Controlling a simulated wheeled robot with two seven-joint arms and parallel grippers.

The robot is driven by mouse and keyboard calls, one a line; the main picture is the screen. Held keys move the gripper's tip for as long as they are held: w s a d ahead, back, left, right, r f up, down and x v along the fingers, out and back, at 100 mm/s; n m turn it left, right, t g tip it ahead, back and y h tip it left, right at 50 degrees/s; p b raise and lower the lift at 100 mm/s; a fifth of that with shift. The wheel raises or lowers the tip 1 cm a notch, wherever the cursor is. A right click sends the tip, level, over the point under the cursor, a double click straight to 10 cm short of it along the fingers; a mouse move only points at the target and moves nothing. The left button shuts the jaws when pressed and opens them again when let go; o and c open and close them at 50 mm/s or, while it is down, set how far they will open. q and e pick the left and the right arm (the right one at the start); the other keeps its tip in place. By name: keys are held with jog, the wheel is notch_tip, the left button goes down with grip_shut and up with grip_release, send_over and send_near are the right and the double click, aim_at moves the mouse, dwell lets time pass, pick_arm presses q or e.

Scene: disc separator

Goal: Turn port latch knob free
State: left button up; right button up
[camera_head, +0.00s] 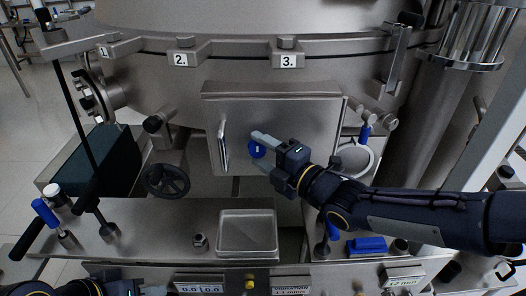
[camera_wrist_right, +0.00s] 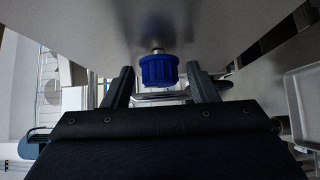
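The port latch knob (camera_head: 256,150) is a blue ribbed knob on the front of the square steel port door (camera_head: 230,105). In the right wrist view the knob (camera_wrist_right: 158,69) sits on a short metal stem, centred ahead of the fingers. My right gripper (camera_head: 262,151) is open at the knob, with one finger on each side; it also shows in the right wrist view (camera_wrist_right: 161,82). Gaps show between the knob and both fingers there. My left gripper (camera_head: 140,291) is only partly in view at the bottom left edge, and its fingers cannot be made out.
A door handle (camera_head: 223,146) stands left of the knob. A black handwheel (camera_head: 166,181) is further left. Below the door is a shallow steel tray (camera_head: 247,252) on the bench. A blue block (camera_head: 367,245) lies at the right, under my right forearm.

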jog(key=c, duration=0.8)
notch_tip(320, 180, down, 2)
jog(key=m+t+b, duration=0.1)
jog(key=m+b, duration=0.1)
jog(key=b, duration=0.7)
jog(key=m+t+y+b, duration=0.1)
jog(key=m+t+b, duration=0.1)
jog(key=b, duration=0.6)
jog(key=shift+a+f+y+b, duration=0.1)
jog(key=shift+y+b, duration=0.2)
jog(key=shift+b, duration=0.05)
jog(key=shift+c, duration=0.2)
jog(key=m+t+h+b, duration=0.2)
jog(key=m+t+b, duration=0.1)
jog(key=m+b, duration=0.2)
jog(key=m+t+h+b, duration=0.3)
jog(key=m+b, duration=0.2)
jog(key=b, duration=0.1)
jog(key=m+t+h+b, duration=0.2)
jog(key=m+t+b, duration=0.1)
jog(key=m+b, duration=0.2)
jog(key=shift+a+r+m+t+h, duration=0.3)
jog(key=shift+a+t, duration=0.1)
jog(key=shift+a+r+m+t+h+b, duration=0.1)
jog(key=shift+m+t+h+b, duration=0.3)
jog(key=shift+m+h, duration=1.3)
jog(key=shift+r+m+t+h+b, duration=0.1)
jog(key=shift+m+t+h+b, duration=0.3)
jog(key=shift+m+h, duration=1.5)
jog(key=shift+m, duration=0.3)
